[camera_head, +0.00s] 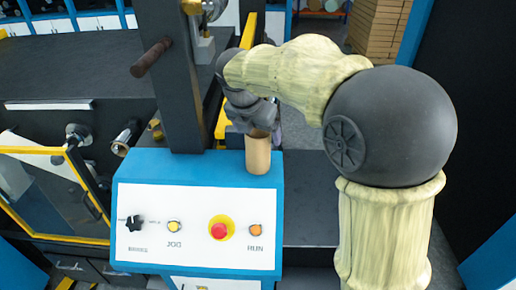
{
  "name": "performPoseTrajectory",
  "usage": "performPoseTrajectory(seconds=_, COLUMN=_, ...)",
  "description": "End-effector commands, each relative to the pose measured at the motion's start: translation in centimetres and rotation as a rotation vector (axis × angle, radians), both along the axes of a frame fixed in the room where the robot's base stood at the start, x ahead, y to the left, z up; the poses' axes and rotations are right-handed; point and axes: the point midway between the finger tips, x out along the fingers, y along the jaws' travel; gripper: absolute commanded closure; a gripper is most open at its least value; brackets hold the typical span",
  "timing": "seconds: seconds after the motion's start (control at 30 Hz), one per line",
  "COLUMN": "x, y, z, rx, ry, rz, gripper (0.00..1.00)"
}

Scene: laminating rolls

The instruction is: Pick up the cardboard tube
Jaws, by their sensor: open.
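The cardboard tube (258,155) is a short tan cylinder. It stands upright near the back right corner of the blue control box (150,180). My gripper (250,122) is at the top of the tube, with its dark jaws around or just in front of the upper end. The jaws are open. The tube's top rim is partly hidden by the gripper, and I cannot tell whether a finger touches it.
The box front has a black knob (135,223), a yellow JOG button (174,226), a red stop button (219,230) and an orange RUN button (256,230). A dark machine post (178,90) rises close left of my gripper. Stacked cardboard (378,28) stands far back.

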Motion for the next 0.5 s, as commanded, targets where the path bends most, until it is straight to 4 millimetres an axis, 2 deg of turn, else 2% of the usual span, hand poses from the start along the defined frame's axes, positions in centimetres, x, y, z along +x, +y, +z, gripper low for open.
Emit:
performPoseTrajectory(seconds=0.23, x=0.9, y=-0.5, z=-3.1, rx=-0.001, ry=0.004, rz=0.000, gripper=0.16)
performPoseTrajectory(seconds=0.5, x=1.1, y=-0.5, z=-3.7, rx=0.000, ry=0.000, rz=0.000, gripper=0.16)
